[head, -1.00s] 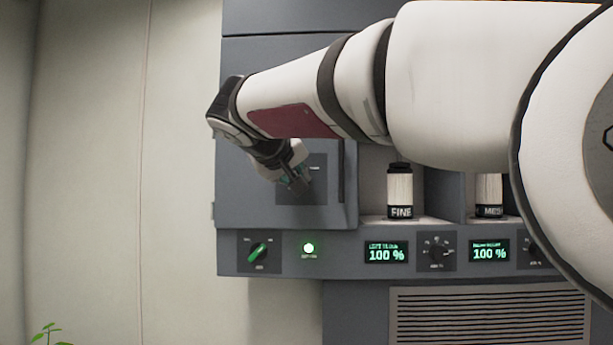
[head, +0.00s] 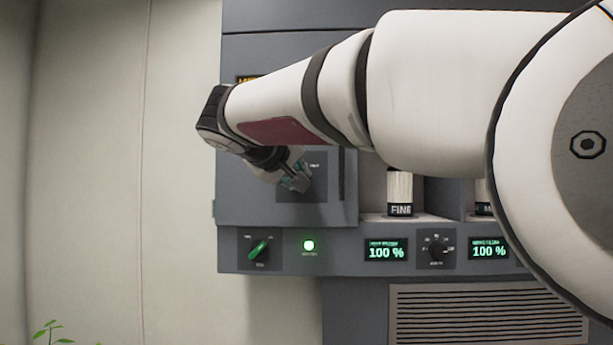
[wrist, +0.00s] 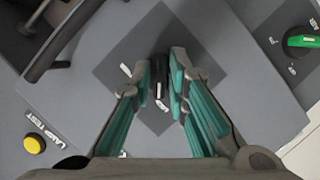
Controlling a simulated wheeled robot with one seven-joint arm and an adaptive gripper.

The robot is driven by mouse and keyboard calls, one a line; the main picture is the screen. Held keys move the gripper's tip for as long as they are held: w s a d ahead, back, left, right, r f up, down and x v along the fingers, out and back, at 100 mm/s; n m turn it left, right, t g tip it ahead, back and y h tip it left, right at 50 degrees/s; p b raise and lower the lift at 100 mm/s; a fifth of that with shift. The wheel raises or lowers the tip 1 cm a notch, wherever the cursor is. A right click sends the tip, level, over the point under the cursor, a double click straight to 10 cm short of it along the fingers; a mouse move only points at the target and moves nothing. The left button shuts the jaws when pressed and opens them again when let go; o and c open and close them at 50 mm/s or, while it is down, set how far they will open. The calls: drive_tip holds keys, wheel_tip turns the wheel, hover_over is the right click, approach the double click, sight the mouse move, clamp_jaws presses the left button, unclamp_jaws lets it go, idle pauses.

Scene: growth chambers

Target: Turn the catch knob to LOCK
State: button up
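The catch knob (wrist: 160,78) is a narrow black bar on a dark square plate (wrist: 166,28), with small white markings around it that I cannot read surely. In the wrist view my gripper (wrist: 160,72) has one teal-padded finger on each side of the knob. The fingers are very near it, and I cannot tell whether they press on it. In the head view my gripper (head: 298,180) is at the plate on the grey door panel (head: 240,200) and hides the knob.
Below the panel are a green selector knob (head: 259,249), a lit green lamp (head: 308,245) and a display reading 100 % (head: 386,251). A FINE canister (head: 400,192) stands in a bay to the right. A yellow lamp test button (wrist: 34,144) shows in the wrist view.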

drive_tip(key=shift+o, duration=0.5)
drive_tip(key=v, duration=1.2)
drive_tip(key=s+d+f+m+g, duration=0.1)
drive_tip(key=s+d+f+g, duration=0.3)
drive_tip(key=d+f, duration=0.5)
drive_tip(key=s+d+f+m+g, duration=0.15)
drive_tip(key=s+d+f, duration=0.35)
drive_tip(key=d+f, duration=0.5)
drive_tip(key=s+d+f+m+g+y, duration=0.1)
drive_tip(key=s+d+f+y, duration=0.1)
drive_tip(key=s+f, duration=0.5)
drive_tip(key=s+d+f+m+g+y, duration=0.2)
drive_tip(key=s+d+f, duration=0.3)
drive_tip(key=s+f, duration=0.2)
drive_tip(key=shift+s+f+y, duration=0.3)
drive_tip(key=shift+s, duration=0.35)
drive_tip(key=shift+m, duration=0.25)
